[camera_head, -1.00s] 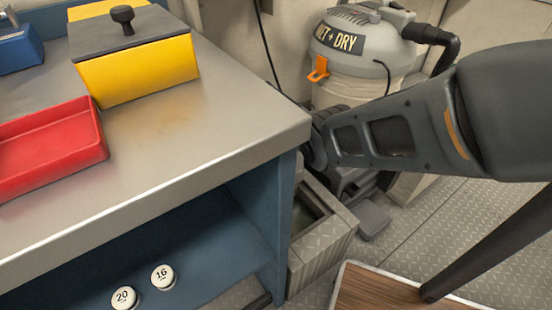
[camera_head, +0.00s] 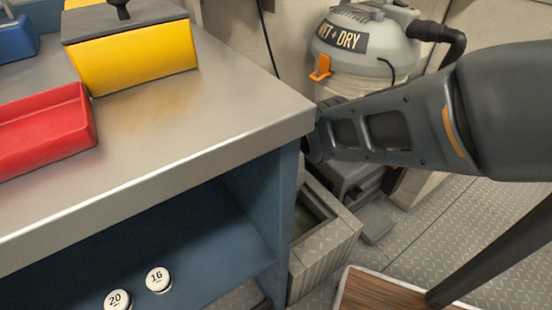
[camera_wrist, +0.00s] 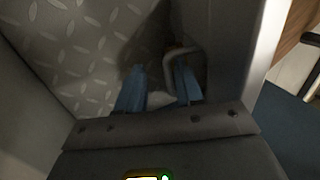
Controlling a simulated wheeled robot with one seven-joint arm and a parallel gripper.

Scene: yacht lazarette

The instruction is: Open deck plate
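In the wrist view my gripper (camera_wrist: 160,92) shows two blue fingers with a gap between them. A bent metal handle (camera_wrist: 182,53) stands by the right finger and partly overlaps it; I cannot tell whether they touch. A grey diamond-tread plate (camera_wrist: 75,45) fills the upper left of that view, in shadow near the handle. In the head view a raised grey tread-patterned frame (camera_head: 335,243) surrounds a square opening (camera_head: 308,215) in the deck, beside the bench leg. My gripper is hidden there behind the bench corner.
The steel-topped blue workbench (camera_head: 200,130) fills the left and its corner hides the arm's end. It holds a red tray (camera_head: 45,140) and a yellow box (camera_head: 130,65). A wet/dry vacuum (camera_head: 360,60) stands behind. Open tread deck (camera_head: 430,235) lies right; a wooden board (camera_head: 375,290) is in front.

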